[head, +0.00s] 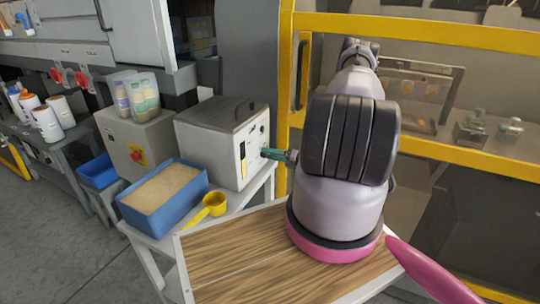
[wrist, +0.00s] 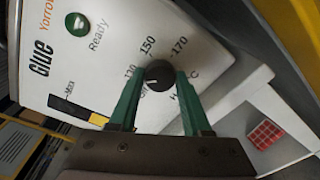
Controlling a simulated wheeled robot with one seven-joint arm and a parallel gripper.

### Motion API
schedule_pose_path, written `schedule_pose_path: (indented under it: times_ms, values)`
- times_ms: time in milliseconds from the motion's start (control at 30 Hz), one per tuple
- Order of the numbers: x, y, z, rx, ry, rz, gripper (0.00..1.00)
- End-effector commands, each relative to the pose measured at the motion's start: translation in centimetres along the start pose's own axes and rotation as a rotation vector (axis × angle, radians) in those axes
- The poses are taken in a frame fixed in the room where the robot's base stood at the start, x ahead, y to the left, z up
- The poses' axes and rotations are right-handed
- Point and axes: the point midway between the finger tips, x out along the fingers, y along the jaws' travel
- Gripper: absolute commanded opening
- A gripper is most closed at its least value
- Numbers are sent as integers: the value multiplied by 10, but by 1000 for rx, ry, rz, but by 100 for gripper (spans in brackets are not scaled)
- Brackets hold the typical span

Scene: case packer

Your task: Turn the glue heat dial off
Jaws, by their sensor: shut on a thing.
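The glue unit (head: 209,150) is a pale box with a grey lid on the side stand in the head view. Its white front panel (wrist: 75,25) fills much of the wrist view, with "Glue" lettering and a green "Ready" light (wrist: 77,23). The black round heat dial (wrist: 159,76) sits among printed numbers including 150 and 170. My gripper (wrist: 158,80) has its green fingers on either side of the dial, shut on it. In the head view my gripper (head: 272,154) reaches the unit's front face. The dial's pointer setting is too small to tell.
A blue bin of tan granules (head: 132,205) and a yellow scoop (head: 208,207) are left of the wooden tabletop (head: 235,262). A yellow guard frame (head: 284,100) stands close behind my gripper. A red checked block (wrist: 265,134) is below right in the wrist view.

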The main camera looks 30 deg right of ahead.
Motion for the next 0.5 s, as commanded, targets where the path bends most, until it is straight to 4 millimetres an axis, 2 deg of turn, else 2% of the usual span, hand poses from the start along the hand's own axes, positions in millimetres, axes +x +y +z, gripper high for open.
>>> schedule_pose_path:
  times_ms: [500]
  values:
    - [-1, 0, -2, -483, -22, -28, 0]
